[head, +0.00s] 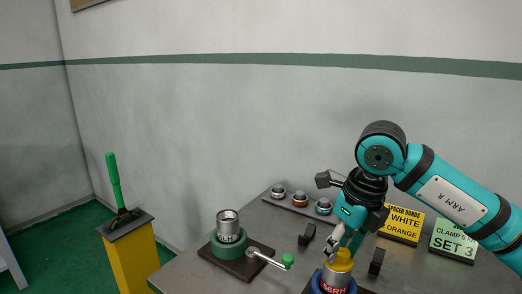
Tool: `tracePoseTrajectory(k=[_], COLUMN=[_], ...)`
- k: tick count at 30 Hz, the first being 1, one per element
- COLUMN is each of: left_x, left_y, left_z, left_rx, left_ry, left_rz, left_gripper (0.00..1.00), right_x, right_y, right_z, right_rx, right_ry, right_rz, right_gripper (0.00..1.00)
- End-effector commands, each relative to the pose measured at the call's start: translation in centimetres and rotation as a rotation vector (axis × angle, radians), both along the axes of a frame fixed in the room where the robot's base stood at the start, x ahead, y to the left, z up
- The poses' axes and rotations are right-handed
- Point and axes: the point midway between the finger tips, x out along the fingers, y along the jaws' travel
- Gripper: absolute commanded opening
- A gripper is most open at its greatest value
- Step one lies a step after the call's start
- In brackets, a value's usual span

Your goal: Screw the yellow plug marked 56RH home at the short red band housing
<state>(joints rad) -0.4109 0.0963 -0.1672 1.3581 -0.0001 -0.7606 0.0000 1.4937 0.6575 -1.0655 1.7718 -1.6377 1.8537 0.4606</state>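The yellow plug (343,259) sits upright at the top of a housing (334,287) near the bottom edge of the head view. Red lettering that looks like 56RH shows just below the yellow part, partly cut off by the frame. A blue vise ring (317,281) surrounds the housing's lower part. My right gripper (346,246) points down from above, its fingertips at the plug's top and apparently closed on it. The fingers hide part of the plug, and I cannot see how deep it sits. My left gripper is out of view.
A silver housing (228,222) stands in a green vise (229,246) with a crank handle (287,260). Several rings rest on a dark rack (290,206) behind. Black blocks (307,235) flank the blue vise. Yellow (401,224) and green (454,240) signs stand at right.

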Motion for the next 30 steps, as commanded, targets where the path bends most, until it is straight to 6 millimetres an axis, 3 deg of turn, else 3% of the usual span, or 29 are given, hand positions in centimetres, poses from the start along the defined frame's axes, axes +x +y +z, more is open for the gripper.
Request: tracePoseTrajectory(k=[4,8,18,28,30], left_x=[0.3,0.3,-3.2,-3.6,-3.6], left_y=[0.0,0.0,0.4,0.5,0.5], left_z=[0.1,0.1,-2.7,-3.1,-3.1], left_rx=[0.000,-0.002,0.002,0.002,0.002], left_ry=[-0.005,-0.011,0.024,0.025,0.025], left_rz=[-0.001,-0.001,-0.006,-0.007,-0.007], left_gripper=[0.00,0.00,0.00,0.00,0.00], right_x=[0.0,0.0,0.1,0.0,0.0], right_y=[0.0,0.0,0.0,0.0,0.0], right_z=[0.0,0.1,0.1,0.0,0.0], right_rx=[0.000,0.001,0.002,0.000,0.000], right_ry=[0.001,0.002,0.001,0.001,0.001], right_rz=[0.066,0.273,0.816,0.904,0.903], right_gripper=[0.36,0.36,0.36,0.36,0.27])
